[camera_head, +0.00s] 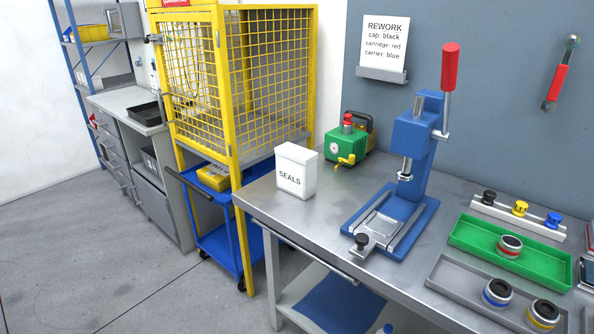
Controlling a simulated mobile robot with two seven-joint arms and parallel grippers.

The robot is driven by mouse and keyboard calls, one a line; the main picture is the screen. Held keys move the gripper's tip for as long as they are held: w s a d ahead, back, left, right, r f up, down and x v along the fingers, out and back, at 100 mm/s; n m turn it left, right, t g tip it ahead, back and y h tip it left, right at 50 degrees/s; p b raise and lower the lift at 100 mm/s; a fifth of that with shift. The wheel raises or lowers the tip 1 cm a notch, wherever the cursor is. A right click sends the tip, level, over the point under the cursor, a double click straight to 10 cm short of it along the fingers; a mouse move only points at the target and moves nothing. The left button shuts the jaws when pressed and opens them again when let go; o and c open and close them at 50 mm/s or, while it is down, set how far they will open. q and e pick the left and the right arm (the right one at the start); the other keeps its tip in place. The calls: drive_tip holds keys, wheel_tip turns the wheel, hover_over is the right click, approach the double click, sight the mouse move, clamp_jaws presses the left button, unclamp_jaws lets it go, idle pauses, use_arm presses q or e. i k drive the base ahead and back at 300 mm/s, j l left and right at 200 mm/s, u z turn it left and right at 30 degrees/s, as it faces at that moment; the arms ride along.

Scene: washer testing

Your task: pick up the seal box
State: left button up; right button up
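The seal box (296,171) is a white box with a lid and the word SEALS on its front. It stands upright on the grey metal workbench (330,212), near the bench's left end. Nothing covers its front. Neither of my grippers is in the head view.
A green pump (345,146) stands behind the box to the right. A blue press (414,145) with a red handle stands further right. Green (467,241) and grey (455,278) trays lie at the right. A yellow mesh cage (273,70) rises close behind the bench's left end.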

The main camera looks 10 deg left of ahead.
sight(296, 165)
drive_tip(key=i+j, duration=0.15)
drive_tip(key=j, duration=0.15)
drive_tip(key=i+j, duration=0.1)
drive_tip(key=j, duration=0.25)
drive_tip(key=i+j, duration=0.15)
drive_tip(key=j, duration=0.15)
drive_tip(key=i+j+z, duration=0.1)
drive_tip(key=j+z, duration=0.55)
drive_tip(key=i+l, duration=0.05)
